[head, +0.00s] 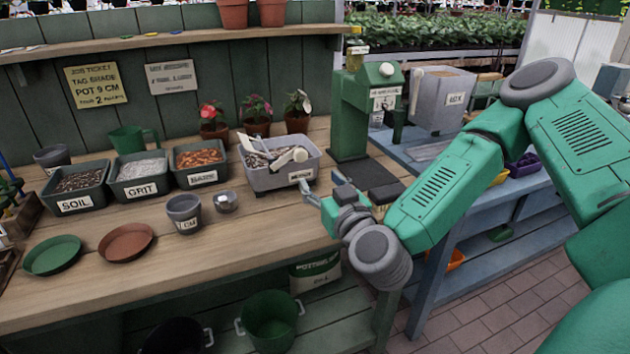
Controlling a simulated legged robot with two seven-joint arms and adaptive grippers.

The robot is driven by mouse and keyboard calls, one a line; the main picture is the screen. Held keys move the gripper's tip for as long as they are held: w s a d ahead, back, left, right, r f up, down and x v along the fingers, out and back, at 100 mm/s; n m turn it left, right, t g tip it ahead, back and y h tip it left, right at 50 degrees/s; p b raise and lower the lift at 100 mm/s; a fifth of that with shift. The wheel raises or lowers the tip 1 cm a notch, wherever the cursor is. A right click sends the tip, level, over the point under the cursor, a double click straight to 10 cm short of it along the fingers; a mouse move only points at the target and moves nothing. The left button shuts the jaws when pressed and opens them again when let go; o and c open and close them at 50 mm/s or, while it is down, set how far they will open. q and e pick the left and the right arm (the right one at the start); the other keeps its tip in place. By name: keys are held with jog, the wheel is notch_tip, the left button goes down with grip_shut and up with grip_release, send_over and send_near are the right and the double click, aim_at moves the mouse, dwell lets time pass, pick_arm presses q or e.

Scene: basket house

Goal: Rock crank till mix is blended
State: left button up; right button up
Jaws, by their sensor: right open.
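A grey mixing tub (262,182) with a white label stands on the bench, left of the green machine. Dark and pale material shows inside it, and its blend is hard to judge at this size. A whitish crank (289,157) with a rounded end lies across the tub's top. My right gripper (322,198) is open at the bench's right part, just in front and to the right of the tub. It is apart from the crank, and nothing shows between its fingers. My left gripper is not in view.
Soil (76,182), grit (139,182) and a third tub (199,162) stand to the left. A grey pot (184,218) and small glass jar (226,204) stand in front. The green machine (352,120) stands right of the mixing tub.

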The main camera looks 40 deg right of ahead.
jog(key=s+a+f+n+g+y, duration=0.2)
jog(key=s+a+f+g+y, duration=0.35)
jog(key=f, duration=0.55)
jog(key=s+a+f+n+g+y, duration=0.2)
jog(key=s+a+f+g, duration=0.2)
jog(key=s+a+f, duration=0.55)
jog(key=s+d+f+g+h, duration=0.1)
jog(key=s+d+f+g, duration=0.2)
jog(key=s+f, duration=0.1)
jog(key=s+d+f+m+g+h, duration=0.1)
jog(key=s+d+f+g, duration=0.2)
jog(key=s+f, duration=0.2)
jog(key=shift+s+d+f, duration=0.25)
jog(key=shift+s, duration=0.85)
jog(key=shift+s+d+f+g+h, duration=0.15)
jog(key=shift+s+d+g+h, duration=0.45)
jog(key=shift+s+d, duration=0.3)
jog(key=c, duration=0.9)
jog(key=shift+s, duration=0.1)
grip_shut()
jog(key=shift+d, duration=0.1)
